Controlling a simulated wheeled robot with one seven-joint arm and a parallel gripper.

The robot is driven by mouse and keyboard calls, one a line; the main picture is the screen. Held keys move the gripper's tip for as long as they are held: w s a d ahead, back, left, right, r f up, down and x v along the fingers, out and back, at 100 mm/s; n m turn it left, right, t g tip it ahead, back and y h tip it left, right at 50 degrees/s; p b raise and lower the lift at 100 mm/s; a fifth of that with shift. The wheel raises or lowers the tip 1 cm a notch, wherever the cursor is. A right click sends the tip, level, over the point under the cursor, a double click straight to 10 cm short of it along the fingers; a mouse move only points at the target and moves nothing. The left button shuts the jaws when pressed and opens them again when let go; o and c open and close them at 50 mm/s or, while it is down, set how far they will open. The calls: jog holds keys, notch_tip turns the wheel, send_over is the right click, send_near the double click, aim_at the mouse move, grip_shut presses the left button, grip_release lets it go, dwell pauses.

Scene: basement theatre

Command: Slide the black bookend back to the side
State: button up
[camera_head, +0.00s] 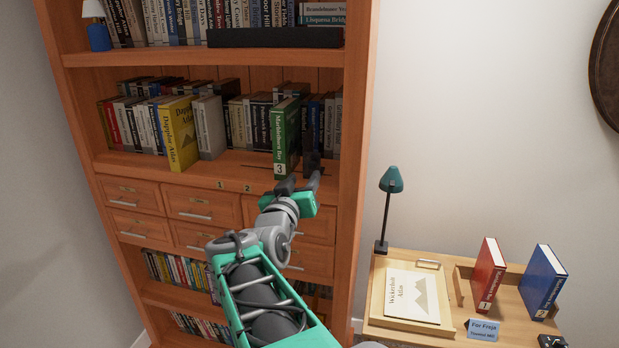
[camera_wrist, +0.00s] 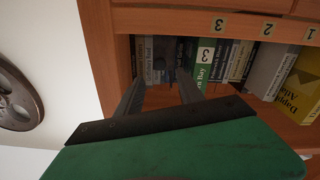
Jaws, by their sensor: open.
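The black bookend (camera_head: 312,162) appears as a dark upright shape on the middle shelf, just right of the green book (camera_head: 285,138) marked 3. Its base and lower part are hard to make out. My gripper (camera_head: 300,183) is open and empty at the shelf's front edge, in front of the bookend. In the wrist view, my gripper (camera_wrist: 160,78) has its two fingers apart, reaching toward the dark bookend (camera_wrist: 167,52). The green book (camera_wrist: 206,62) stands just right of the fingers there. I cannot tell whether a finger touches the bookend.
The orange bookcase (camera_head: 357,150) has a right side panel close to my gripper. A yellow atlas (camera_head: 181,135) and other books fill the shelf leftward. A desk (camera_head: 455,262) at right holds a teal lamp (camera_head: 390,182), a red book (camera_head: 488,272) and a blue book (camera_head: 543,280).

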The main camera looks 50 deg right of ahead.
aim_at(311, 166)
jog(key=p+x, duration=0.1)
jog(key=x, duration=0.6)
jog(key=shift+d, duration=0.15)
jog(key=shift+w, duration=0.1)
grip_shut()
dwell(1.0)
